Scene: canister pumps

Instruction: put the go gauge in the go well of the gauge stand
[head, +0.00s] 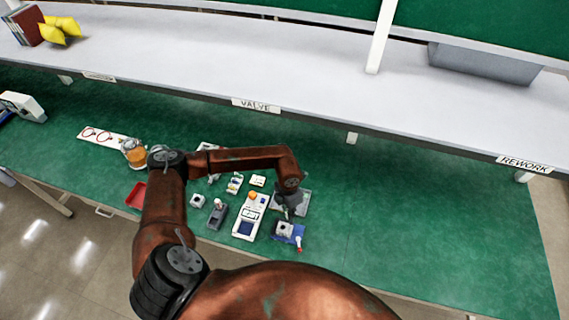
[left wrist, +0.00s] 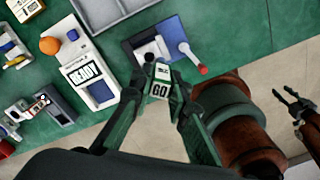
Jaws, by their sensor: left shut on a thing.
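My left gripper (head: 288,208) reaches down over the right part of the parts on the green bench. In the left wrist view its fingers (left wrist: 158,90) are shut on the go gauge (left wrist: 160,88), a small pale piece marked GO. The gauge is held in front of a blue base (left wrist: 173,38) with a grey block and a red-tipped lever; the gap between them is unclear. That base also shows in the head view (head: 289,231). I cannot tell which object is the gauge stand, and no go well is readable. My right gripper (left wrist: 296,103) appears open and empty at the right edge of the wrist view.
A white READY device (head: 248,216) with an orange knob stands left of the blue base, with a dark grey device (head: 216,214) beyond it. A grey tray (left wrist: 112,12) lies behind the base. A red bin (head: 136,196) sits further left. The bench's right side is clear.

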